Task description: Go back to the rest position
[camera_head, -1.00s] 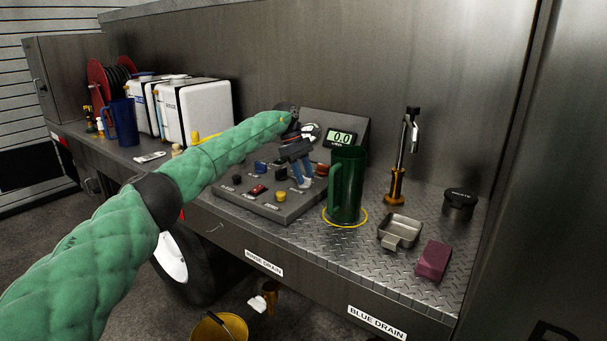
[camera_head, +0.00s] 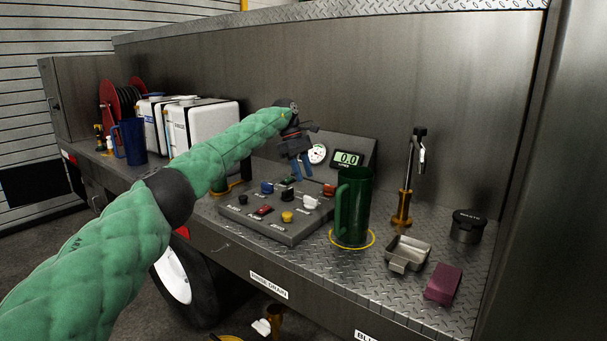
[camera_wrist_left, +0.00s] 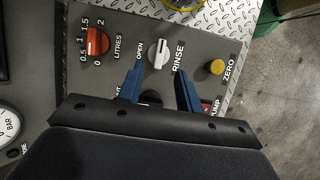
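My left gripper (camera_head: 301,167) hangs above the grey control panel (camera_head: 262,226), its blue fingers pointing down. In the left wrist view the two fingers (camera_wrist_left: 162,90) stand apart with nothing held between them, over the panel. The white rinse knob (camera_wrist_left: 158,55) lies beyond the fingertips, with the red litres knob (camera_wrist_left: 97,42) to its left and the yellow zero button (camera_wrist_left: 215,67) to its right. A green jug (camera_head: 353,205) stands upright in a yellow ring just right of the panel. My right gripper does not show.
The display (camera_head: 347,159) reads 0.0. A brass pump (camera_head: 403,205), a metal tray (camera_head: 408,253), a maroon block (camera_head: 443,284) and a black waste pot (camera_head: 467,226) stand on the right. White containers (camera_head: 202,124) and a blue jug (camera_head: 130,141) stand at left. The back wall (camera_head: 330,85) borders the counter.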

